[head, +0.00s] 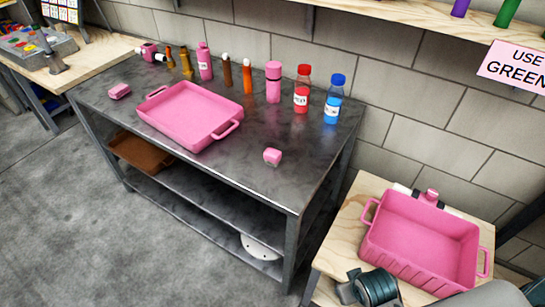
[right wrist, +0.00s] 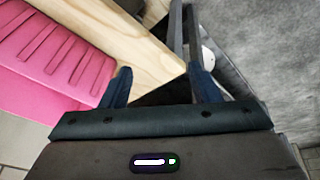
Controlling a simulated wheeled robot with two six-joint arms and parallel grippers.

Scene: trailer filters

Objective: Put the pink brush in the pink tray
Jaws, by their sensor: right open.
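The pink tray (head: 180,117) lies flat on the grey metal table, with a handle at each end; it looks empty. I cannot tell for sure which thing is the pink brush. Small pink blocks lie left (head: 120,91) and right (head: 272,156) of the tray, and a pink item with white and dark parts (head: 149,51) lies at the back left. Another pink and white item (head: 429,196) is partly hidden behind the pink bin. My right gripper (head: 368,288) is open and empty by the bin's front left; it also shows in the right wrist view (right wrist: 160,78). My left gripper is out of view.
The deep pink bin (head: 420,235) stands on a wooden table at right, also seen in the right wrist view (right wrist: 55,50). Bottles, including red (head: 302,90) and blue (head: 334,100), line the metal table's back. The table's front right is clear.

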